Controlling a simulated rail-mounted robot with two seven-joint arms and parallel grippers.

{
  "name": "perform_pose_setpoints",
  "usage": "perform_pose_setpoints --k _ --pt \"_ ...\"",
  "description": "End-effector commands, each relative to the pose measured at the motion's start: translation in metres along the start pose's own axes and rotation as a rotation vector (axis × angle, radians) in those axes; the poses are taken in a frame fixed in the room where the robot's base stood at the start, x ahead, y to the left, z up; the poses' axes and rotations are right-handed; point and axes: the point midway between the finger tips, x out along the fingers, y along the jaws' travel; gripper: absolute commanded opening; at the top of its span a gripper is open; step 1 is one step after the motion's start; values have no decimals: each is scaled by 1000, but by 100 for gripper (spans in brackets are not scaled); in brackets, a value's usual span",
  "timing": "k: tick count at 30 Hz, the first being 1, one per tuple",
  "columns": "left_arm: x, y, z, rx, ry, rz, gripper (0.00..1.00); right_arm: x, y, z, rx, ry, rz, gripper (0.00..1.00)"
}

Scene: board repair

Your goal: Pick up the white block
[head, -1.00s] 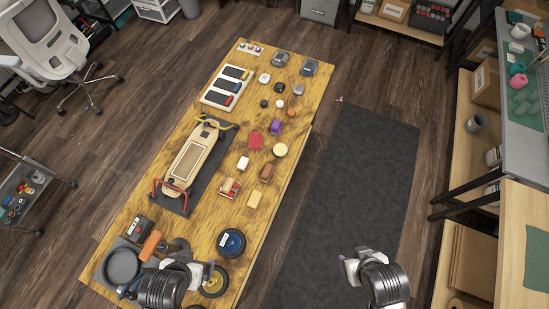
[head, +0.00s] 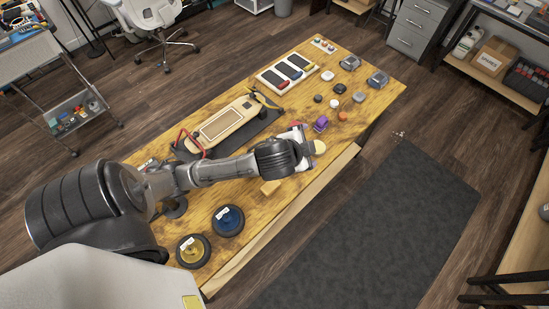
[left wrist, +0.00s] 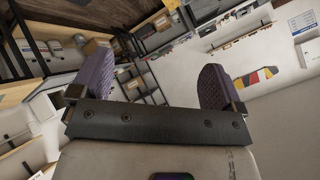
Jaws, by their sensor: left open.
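My left gripper (head: 304,150) is open above the middle of the wooden table, at the end of my outstretched arm in the head view. In the left wrist view its two purple finger pads (left wrist: 155,78) stand wide apart with nothing between them. The white block is not clearly seen now; my forearm and gripper cover the part of the table where a white block lay. A small rounded white piece (head: 327,75) lies farther back on the table. My right gripper is not in view.
The wooden table (head: 375,105) holds a purple piece (head: 321,124), a round yellow piece (head: 320,147), a yellow block (head: 270,187), a board on a dark mat (head: 222,122), and a blue spool (head: 228,220). A tray (head: 287,70) lies behind. A dark floor mat (head: 390,230) is at right.

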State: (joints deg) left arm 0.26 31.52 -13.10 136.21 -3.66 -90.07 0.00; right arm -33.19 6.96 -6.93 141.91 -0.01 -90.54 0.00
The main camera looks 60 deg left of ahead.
Motion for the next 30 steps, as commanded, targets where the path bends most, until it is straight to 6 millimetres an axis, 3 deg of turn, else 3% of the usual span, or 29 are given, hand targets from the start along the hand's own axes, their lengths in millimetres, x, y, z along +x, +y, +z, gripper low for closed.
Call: perform_pose_setpoints --k 1,5,6,9,12,16,20,23,29,30 --pt "29 -17 3 49 18 -109 94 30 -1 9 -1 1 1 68" --pt "67 -92 -18 204 109 -455 94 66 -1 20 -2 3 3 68" --pt "74 -120 -29 288 165 -590 94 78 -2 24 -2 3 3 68" --pt "76 -167 -62 566 306 -860 94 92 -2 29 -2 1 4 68" --pt "76 -182 -84 895 412 -1031 94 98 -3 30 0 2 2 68" --pt "90 -171 -96 1373 513 -1130 94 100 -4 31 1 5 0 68" --pt "120 -141 -83 1869 597 -1103 94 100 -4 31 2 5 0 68" --pt "149 -114 -56 2243 666 -1000 94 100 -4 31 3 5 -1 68" --pt "198 -77 26 2908 840 -602 94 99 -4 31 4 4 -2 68" --pt "203 -74 44 -2939 -862 486 94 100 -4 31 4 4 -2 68"
